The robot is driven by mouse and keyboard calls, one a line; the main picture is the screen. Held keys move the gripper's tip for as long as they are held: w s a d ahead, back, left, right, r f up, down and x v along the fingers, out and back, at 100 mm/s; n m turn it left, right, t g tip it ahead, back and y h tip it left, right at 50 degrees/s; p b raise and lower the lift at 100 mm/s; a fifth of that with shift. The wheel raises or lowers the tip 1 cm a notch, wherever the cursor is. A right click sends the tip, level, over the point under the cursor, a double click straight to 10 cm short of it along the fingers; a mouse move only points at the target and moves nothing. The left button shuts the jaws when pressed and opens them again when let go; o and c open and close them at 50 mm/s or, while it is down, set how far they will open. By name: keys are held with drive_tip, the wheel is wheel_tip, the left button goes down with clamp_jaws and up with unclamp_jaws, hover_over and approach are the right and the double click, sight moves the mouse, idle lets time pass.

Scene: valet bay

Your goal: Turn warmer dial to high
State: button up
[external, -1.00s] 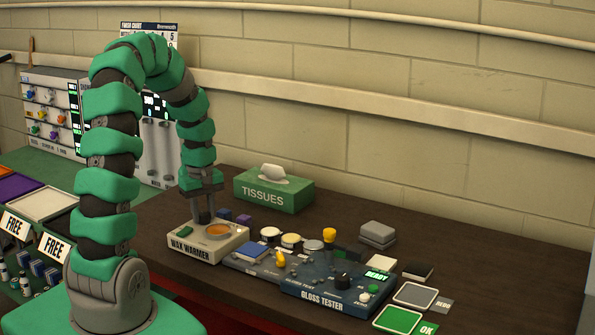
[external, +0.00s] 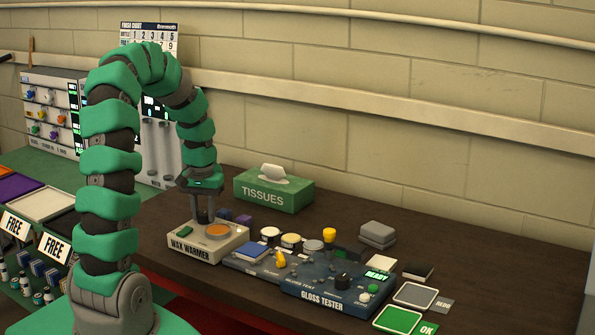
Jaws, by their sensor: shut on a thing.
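The wax warmer (external: 191,247) is a pale box with an orange wax well (external: 218,230) on top and a dark green piece at its front left corner. My gripper (external: 204,218) points straight down at the back left of the warmer's top, beside the wax well. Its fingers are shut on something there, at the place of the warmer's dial. The dial itself is hidden by the fingers, so its setting cannot be read.
A gloss tester (external: 330,290) with a black knob stands right of the warmer. Small pots, a blue pad and a yellow piece lie between them. A green tissue box (external: 274,190) stands behind. Grey blocks (external: 377,235) and coloured pads lie further right.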

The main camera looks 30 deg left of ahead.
sight(204, 213)
drive_tip(key=m, duration=0.3)
drive_tip(key=shift+r+m, duration=0.1)
drive_tip(key=shift+m, duration=0.3)
drive_tip(key=m, duration=0.3)
drive_tip(key=shift+m, duration=0.3)
drive_tip(key=m, duration=0.5)
drive_tip(key=shift+m, duration=0.4)
drive_tip(key=shift+p, duration=0.3)
drive_tip(key=o, duration=1)
wheel_tip(204, 213, up, 14)
drive_tip(key=shift+f+b, duration=0.2)
drive_tip(key=shift+b, duration=0.25)
